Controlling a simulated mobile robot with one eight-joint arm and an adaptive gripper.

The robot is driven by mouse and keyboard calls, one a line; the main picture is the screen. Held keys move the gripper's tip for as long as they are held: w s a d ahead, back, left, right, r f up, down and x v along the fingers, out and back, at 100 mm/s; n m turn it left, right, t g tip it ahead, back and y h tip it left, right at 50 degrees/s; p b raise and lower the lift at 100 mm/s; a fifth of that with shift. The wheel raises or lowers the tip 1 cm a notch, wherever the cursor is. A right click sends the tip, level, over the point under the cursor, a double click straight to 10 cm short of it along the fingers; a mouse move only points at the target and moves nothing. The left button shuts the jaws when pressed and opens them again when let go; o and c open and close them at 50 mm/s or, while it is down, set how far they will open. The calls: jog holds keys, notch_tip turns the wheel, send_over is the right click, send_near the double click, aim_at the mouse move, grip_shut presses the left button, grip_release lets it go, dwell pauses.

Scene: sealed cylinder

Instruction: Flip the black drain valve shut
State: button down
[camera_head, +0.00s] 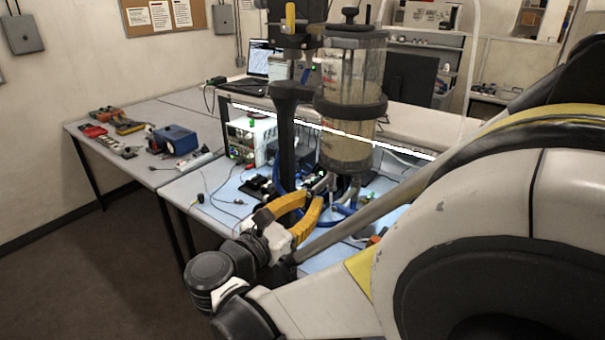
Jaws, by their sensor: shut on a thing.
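A clear sealed cylinder (346,148) with a black band and black top stands upright over the right-hand bench. It is held beside a thick black post (284,130). Tubes and small fittings hang below its lower end. The black drain valve is small and hidden by the fingers and fittings, so I cannot make out the handle's angle.
Blue tubing (276,170) loops around the post's foot. A lit white instrument (250,135) and a laptop (263,64) stand behind. A blue device (176,140) and tools lie on the left bench (185,103). The floor (90,255) at front left is clear.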

jog(key=m, duration=0.1)
jog(key=m+b, duration=0.1)
jog(key=m, duration=0.2)
jog(key=shift+w+a+b, duration=0.25)
jog(key=shift+a+b, duration=0.05)
jog(key=shift+w+a+r+m+b, duration=0.15)
jog(key=shift+r+m+b, duration=0.2)
jog(key=shift+m, duration=1.8)
jog(key=shift+w+a+r+m+b, duration=0.15)
jog(key=shift+r+m, duration=0.25)
jog(key=shift+m, duration=1.7)
jog(key=shift+w+a+r+m+b, duration=0.1)
jog(key=shift+a+r+m+b, duration=0.2)
jog(key=shift+m, duration=1.85)
jog(key=shift+d+r, duration=0.1)
jog(key=c, duration=1.4)
grip_release()
jog(key=shift+c, duration=0.2)
